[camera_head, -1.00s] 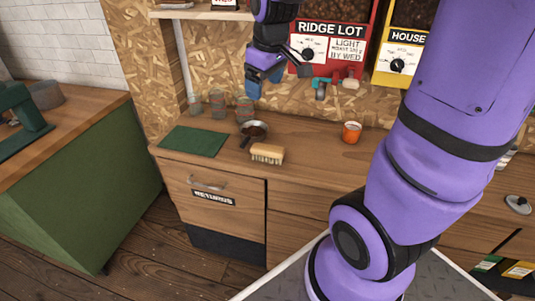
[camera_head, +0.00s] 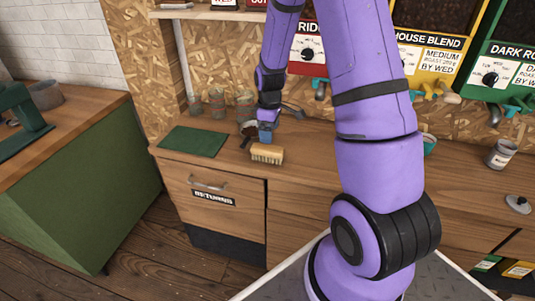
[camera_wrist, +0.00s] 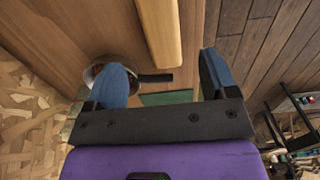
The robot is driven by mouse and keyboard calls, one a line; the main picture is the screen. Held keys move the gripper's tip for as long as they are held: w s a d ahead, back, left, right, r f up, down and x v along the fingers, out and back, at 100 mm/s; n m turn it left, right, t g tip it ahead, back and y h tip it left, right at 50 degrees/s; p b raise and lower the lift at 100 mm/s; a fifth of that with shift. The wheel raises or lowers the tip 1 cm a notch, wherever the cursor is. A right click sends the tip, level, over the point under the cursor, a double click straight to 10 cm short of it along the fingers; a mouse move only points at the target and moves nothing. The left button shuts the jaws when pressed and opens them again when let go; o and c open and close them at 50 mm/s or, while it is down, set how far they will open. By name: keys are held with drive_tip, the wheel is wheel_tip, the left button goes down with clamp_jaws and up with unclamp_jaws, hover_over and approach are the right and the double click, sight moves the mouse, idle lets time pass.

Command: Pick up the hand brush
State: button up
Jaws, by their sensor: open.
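The hand brush (camera_head: 267,154), with a pale wooden back and bristles, lies on the wooden counter near its front edge. In the wrist view the brush's wooden body (camera_wrist: 161,30) shows at the top, lying between the lines of the two fingers but beyond their tips. My gripper (camera_head: 266,133) is open and empty, just above and behind the brush in the head view. Its two blue fingers also show in the wrist view (camera_wrist: 162,75). I cannot tell whether a finger touches the brush.
A dark green mat (camera_head: 193,141) lies left on the counter. A metal pan (camera_wrist: 104,72) is close beside one finger. Several glass jars (camera_head: 217,102) stand at the back wall. A tin (camera_head: 500,154) stands at right. A RETURNS drawer (camera_head: 213,197) is below.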

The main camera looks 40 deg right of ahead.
sight(267, 148)
wheel_tip(267, 148, down, 4)
drive_tip(key=shift+f, duration=0.25)
drive_tip(key=shift+w+a+f, duration=0.1)
drive_tip(key=shift+a+f, duration=0.05)
drive_tip(key=shift+f, duration=1.15)
drive_tip(key=shift+w+a+f, duration=0.1)
drive_tip(key=shift+f, duration=1.15)
drive_tip(key=shift+c, duration=0.3)
drive_tip(key=c, duration=1.1)
drive_tip(key=shift+o, duration=0.2)
drive_tip(key=shift+r, duration=0.1)
